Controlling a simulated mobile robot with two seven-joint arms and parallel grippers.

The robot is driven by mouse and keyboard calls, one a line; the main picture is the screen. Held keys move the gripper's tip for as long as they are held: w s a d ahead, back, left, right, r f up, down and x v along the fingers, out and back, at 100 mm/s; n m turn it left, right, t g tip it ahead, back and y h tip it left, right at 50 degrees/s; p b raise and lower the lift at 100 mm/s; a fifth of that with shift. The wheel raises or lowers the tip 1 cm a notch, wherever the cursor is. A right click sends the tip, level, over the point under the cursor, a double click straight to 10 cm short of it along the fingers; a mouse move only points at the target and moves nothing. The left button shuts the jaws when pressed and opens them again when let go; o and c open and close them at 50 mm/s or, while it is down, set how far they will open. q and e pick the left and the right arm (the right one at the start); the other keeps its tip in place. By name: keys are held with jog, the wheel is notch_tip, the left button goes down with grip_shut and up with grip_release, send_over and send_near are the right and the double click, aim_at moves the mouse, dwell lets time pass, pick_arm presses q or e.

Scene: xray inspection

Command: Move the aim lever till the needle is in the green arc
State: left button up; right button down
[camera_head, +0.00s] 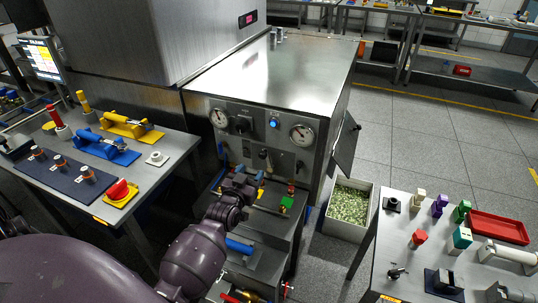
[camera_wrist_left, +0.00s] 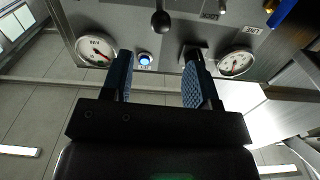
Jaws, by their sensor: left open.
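The steel cabinet front carries a left gauge (camera_head: 218,117) and a right gauge (camera_head: 302,134). The wrist view shows them upside down and swapped: right gauge (camera_wrist_left: 96,50), left gauge (camera_wrist_left: 235,63). A black control block (camera_head: 243,123) stands beside the left gauge. I cannot read which is the aim lever. My left gripper (camera_head: 244,180) is open and empty before the panel, below the knob. My right gripper is out of view.
A blue-lit button (camera_head: 274,123) lies between the gauges. A crate of green pieces (camera_head: 348,209) stands at right, between the cabinet and a side table. A table with blue and yellow fixtures (camera_head: 107,147) is at left.

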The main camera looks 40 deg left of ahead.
aim_at(261, 157)
pick_arm(q)
jog(key=b+x, duration=0.1)
jog(key=x, duration=0.7)
jog(key=shift+w+f+b, duration=0.2)
jog(key=shift+b, duration=0.15)
jog(key=shift+x, duration=0.8)
jog(key=shift+r, duration=0.2)
grip_shut()
